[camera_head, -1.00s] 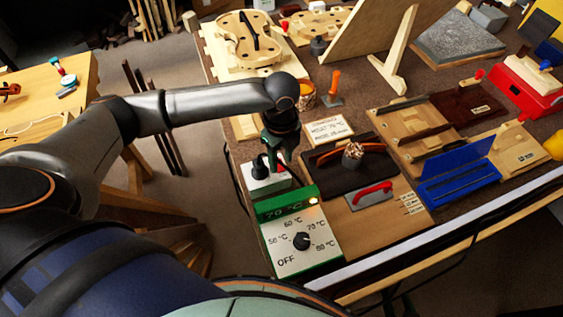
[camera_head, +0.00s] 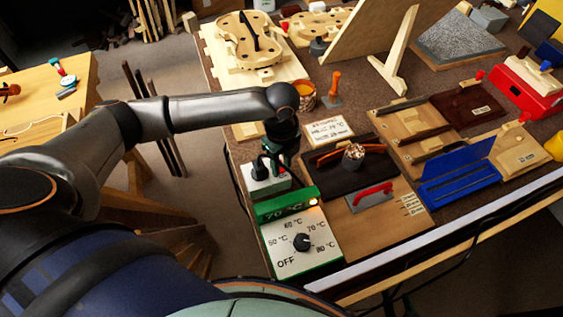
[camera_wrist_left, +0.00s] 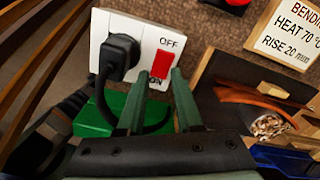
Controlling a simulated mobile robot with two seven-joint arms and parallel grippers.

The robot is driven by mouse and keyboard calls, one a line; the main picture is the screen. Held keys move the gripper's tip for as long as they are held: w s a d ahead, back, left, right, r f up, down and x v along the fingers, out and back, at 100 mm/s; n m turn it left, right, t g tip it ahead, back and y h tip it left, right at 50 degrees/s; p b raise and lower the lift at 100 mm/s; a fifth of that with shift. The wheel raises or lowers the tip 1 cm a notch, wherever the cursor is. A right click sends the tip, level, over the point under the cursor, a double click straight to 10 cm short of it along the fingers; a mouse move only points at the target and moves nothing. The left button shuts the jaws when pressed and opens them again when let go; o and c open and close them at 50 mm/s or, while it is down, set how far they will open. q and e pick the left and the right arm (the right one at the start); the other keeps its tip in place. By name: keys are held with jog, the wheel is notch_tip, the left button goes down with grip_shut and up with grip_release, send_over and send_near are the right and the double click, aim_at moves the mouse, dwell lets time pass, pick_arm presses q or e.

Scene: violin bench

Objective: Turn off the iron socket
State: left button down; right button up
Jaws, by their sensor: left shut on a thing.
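The iron socket is a white box (camera_head: 268,187) at the near left of the bench, and its white face (camera_wrist_left: 128,27) fills the upper left of the left wrist view. A black plug (camera_wrist_left: 118,57) sits in it, beside a red switch (camera_wrist_left: 162,64) with OFF printed above and ON below. I cannot tell which way the switch is tilted. My left gripper (camera_head: 274,163) is over the socket. My right gripper is not in view.
A green and white control box (camera_head: 280,258) reads 70 °C, with a lit orange lamp and black dial. A dark tray (camera_head: 325,178), a red-handled tool (camera_head: 371,194) and a blue case (camera_head: 460,185) lie to the right. A heat sign (camera_head: 327,130) stands behind.

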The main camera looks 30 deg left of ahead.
pick_arm(q)
jog(key=shift+w+a+r+g+h+p, duration=0.1)
jog(key=shift+a+r+g+h+p, duration=0.3)
jog(key=shift+p, duration=0.65)
jog(key=shift+w+f+g+h, duration=0.15)
jog(key=shift+f+g+h, duration=0.1)
jog(key=shift+g+h, duration=0.4)
jog(key=c, duration=0.9)
grip_release()
jog(key=shift+o, duration=0.2)
jog(key=shift+r, duration=0.1)
jog(key=v, duration=1.2)
jog(key=shift+r, duration=0.15)
